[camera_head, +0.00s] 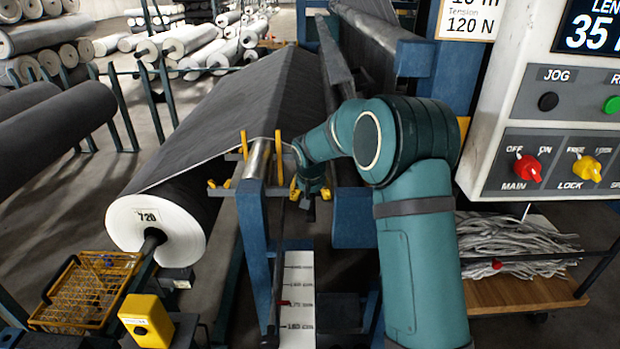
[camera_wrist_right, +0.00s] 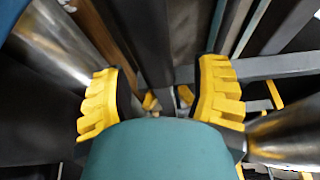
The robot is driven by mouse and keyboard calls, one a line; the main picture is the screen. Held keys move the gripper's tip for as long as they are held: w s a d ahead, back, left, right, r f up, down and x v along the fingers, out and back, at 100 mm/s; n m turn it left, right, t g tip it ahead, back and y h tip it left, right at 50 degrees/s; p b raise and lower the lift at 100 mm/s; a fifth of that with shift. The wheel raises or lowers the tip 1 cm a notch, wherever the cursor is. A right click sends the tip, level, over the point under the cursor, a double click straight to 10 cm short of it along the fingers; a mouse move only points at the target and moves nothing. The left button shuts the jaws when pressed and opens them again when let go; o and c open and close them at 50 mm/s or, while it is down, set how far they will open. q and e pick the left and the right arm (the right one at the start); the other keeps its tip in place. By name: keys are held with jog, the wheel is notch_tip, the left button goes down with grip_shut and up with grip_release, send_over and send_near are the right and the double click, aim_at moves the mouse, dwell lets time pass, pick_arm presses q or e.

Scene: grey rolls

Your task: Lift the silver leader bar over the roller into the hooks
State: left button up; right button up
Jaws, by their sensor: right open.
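My right gripper (camera_head: 311,191) is in the middle of the head view, just right of a silver roller (camera_head: 258,159) on a blue stand. In the right wrist view its two yellow-padded fingers (camera_wrist_right: 158,98) are spread wide, with no object clearly held between them. Silver cylinders show at the left (camera_wrist_right: 62,42) and right (camera_wrist_right: 285,136) of that view; I cannot tell which is the roller or the leader bar. Small yellow pieces (camera_wrist_right: 168,98) show beyond the fingers; I cannot tell whether they are hooks. My left gripper is out of view.
Grey cloth (camera_head: 245,95) slopes beside the stand above a large roll (camera_head: 158,222) marked 720. Upright yellow pins (camera_head: 244,146) stand by the roller. A control panel (camera_head: 560,120) is at the right, above a wooden cart (camera_head: 525,290). A yellow box (camera_head: 146,322) stands at front left.

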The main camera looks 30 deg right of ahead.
grip_shut()
jog(key=shift+r, duration=0.15)
